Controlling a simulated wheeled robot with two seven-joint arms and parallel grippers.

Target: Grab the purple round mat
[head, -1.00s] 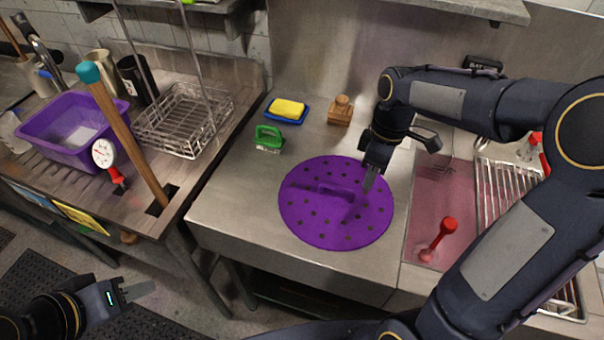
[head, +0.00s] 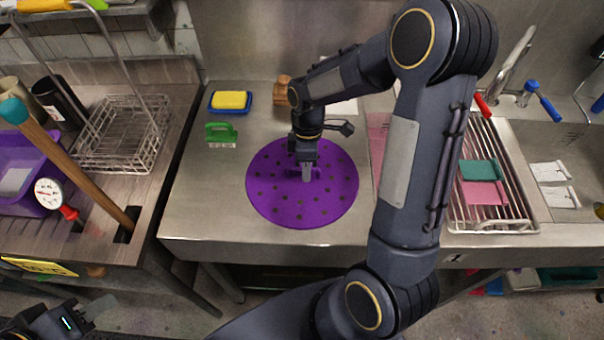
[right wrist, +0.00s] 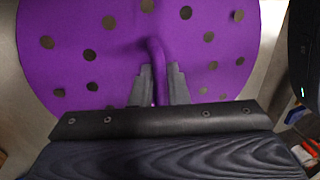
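The purple round mat (head: 270,200) with dark holes lies flat on the steel counter. It has a raised purple handle across its middle. My right gripper (head: 306,176) points down at the middle of the mat. In the right wrist view the mat (right wrist: 70,60) fills most of the picture, and the handle runs between the two fingers of my right gripper (right wrist: 159,82). The fingers sit against both sides of the handle, with no clear gap showing. My left gripper (head: 98,308) is at the bottom left, away from the mat; its finger opening is unclear.
A green brush (head: 221,134), a yellow sponge (head: 231,100) on a blue dish and a wooden block (head: 283,88) stand behind the mat. A wire basket (head: 120,135) is left; a wire rack (head: 500,215) is right. Bare counter lies left of the mat.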

